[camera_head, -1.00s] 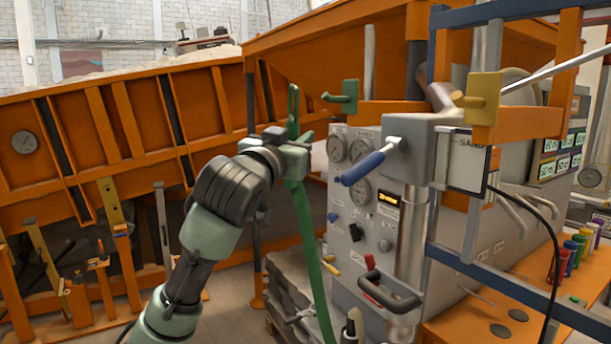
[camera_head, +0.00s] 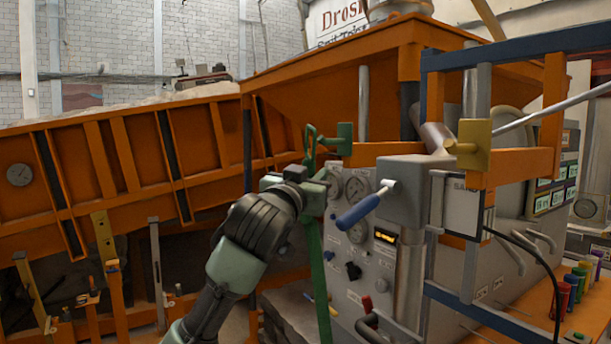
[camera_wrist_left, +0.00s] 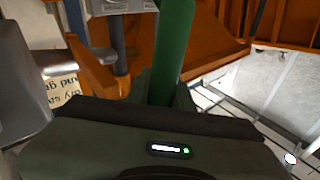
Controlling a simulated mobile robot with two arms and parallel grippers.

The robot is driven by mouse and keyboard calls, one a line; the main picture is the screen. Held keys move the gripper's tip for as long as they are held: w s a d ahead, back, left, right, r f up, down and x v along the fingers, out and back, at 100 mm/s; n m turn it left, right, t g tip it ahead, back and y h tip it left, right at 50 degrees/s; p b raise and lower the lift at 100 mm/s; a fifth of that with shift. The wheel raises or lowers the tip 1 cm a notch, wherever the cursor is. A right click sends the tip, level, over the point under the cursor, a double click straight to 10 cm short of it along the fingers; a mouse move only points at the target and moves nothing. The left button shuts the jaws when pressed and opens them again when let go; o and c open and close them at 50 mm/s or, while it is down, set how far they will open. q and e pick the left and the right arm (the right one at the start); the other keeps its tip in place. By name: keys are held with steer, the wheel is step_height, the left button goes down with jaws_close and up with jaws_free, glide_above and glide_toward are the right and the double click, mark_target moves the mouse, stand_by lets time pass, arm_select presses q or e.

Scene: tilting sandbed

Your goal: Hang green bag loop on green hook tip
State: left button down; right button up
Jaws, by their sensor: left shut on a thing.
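The green hook (camera_head: 342,141) sticks out to the left from the end of an orange bar, its tip pointing left. My left gripper (camera_head: 316,187) is shut on the green bag's strap just below the hook. The strap's loop (camera_head: 310,138) stands up above the jaws, beside the hook tip, and overlaps it in the picture. I cannot tell whether the loop is around the tip or only in front of it. The green strap (camera_head: 318,270) hangs down below the jaws; it also shows in the left wrist view (camera_wrist_left: 173,45). The bag's body and my right gripper are out of view.
A yellow hook (camera_head: 471,146) sits further right on the orange bar (camera_head: 395,152). A blue-handled lever (camera_head: 358,212) and the grey gauge panel (camera_head: 345,235) are close right of my gripper. The orange sandbed (camera_head: 100,165) fills the left.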

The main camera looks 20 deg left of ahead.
arm_select(q)
steer(key=shift+w+d+f, duration=0.2)
steer(key=shift+w+d, duration=0.35)
steer(key=shift+w, duration=0.15)
steer(key=shift+w+d+f, duration=0.25)
steer(key=shift+w+d, duration=0.3)
steer(key=shift+w, duration=0.1)
steer(key=shift+w+d+f, duration=0.2)
steer(key=shift+w+d, duration=0.35)
steer(key=shift+w, duration=0.15)
steer(key=c, duration=1.2)
jaws_free()
steer(key=shift+o, duration=0.2)
steer(key=shift+f, duration=0.1)
